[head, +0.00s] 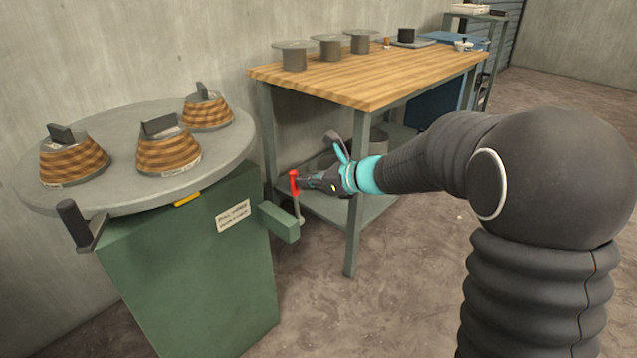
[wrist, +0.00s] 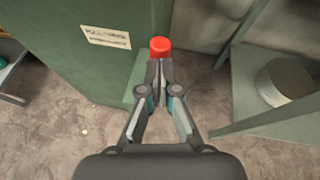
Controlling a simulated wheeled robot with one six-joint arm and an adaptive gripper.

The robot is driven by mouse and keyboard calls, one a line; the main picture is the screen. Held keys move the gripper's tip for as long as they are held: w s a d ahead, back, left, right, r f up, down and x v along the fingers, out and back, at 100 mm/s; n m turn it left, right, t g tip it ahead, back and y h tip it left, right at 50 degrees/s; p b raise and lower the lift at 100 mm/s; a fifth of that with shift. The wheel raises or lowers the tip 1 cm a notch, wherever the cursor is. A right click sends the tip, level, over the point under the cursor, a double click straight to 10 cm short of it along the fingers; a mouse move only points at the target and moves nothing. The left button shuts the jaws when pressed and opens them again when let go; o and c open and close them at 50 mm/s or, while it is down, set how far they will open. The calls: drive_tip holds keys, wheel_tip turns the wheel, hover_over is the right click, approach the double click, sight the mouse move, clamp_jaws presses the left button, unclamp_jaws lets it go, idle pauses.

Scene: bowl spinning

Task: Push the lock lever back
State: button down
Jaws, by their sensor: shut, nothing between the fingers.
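The lock lever has a red end (head: 295,183) and a thin grey rod, and stands at the end of a green bracket (head: 280,222) on the right side of the green cabinet. In the wrist view its red knob (wrist: 160,46) shows just beyond my fingertips. My gripper (head: 304,181) is shut and empty, with its tips close to the red end from the right. I cannot tell whether they touch. In the wrist view my gripper (wrist: 159,66) hides most of the lever's rod.
A round grey turntable (head: 110,205) with several woven bowls and a dark crank handle (head: 75,222) tops the green cabinet (head: 195,275). A wooden workbench (head: 370,80) with a lower shelf and legs stands behind and right of the lever. The floor in front is clear.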

drive_tip(key=w+a, duration=0.2)
drive_tip(key=a, duration=0.1)
drive_tip(key=shift+w+a+r, duration=0.1)
drive_tip(key=shift+w+a, duration=0.05)
drive_tip(key=shift+w, duration=0.2)
drive_tip(key=shift+w+a+f+b, duration=0.2)
drive_tip(key=shift+w+a+b, duration=0.1)
drive_tip(key=shift+w+a, duration=0.65)
drive_tip(key=shift+s+a, duration=0.1)
drive_tip(key=shift+a, duration=0.15)
drive_tip(key=shift+r, duration=0.1)
wheel_tip(320, 180, up, 11)
drive_tip(key=p, duration=0.2)
hover_over(294, 173)
drive_tip(key=w+d, duration=0.2)
drive_tip(key=d, duration=0.2)
drive_tip(key=shift+s+a+r, duration=0.1)
drive_tip(key=shift+s+r, duration=0.05)
drive_tip(key=shift+r, duration=0.05)
